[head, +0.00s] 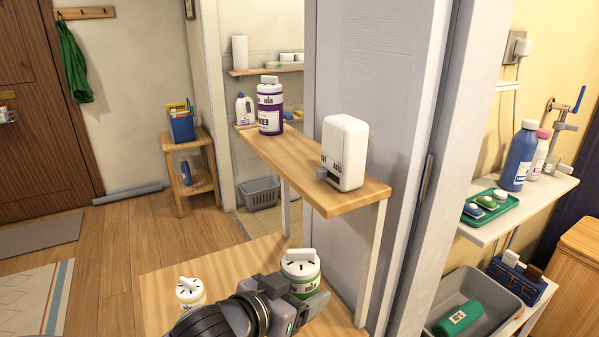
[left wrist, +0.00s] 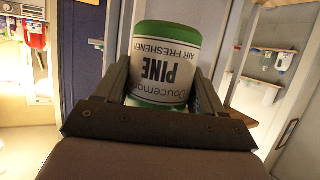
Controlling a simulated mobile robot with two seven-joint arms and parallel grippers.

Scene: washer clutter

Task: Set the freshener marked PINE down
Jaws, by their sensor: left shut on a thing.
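The PINE freshener (head: 301,267) is a white and green canister with a white top. In the left wrist view the freshener (left wrist: 166,68) shows its PINE label upside down between the two fingers. My left gripper (head: 308,297) is shut on it, over the lower wooden board (head: 215,266) of the shelf unit. I cannot tell whether its base touches the board; the gripper hides its lower part. My right gripper is not in view.
A white and yellow canister (head: 190,291) stands on the lower board, left of my gripper. The upper board (head: 290,168) holds a purple canister (head: 270,110) and a white box (head: 345,150), with bare wood between them. A grey door (head: 375,90) stands close behind.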

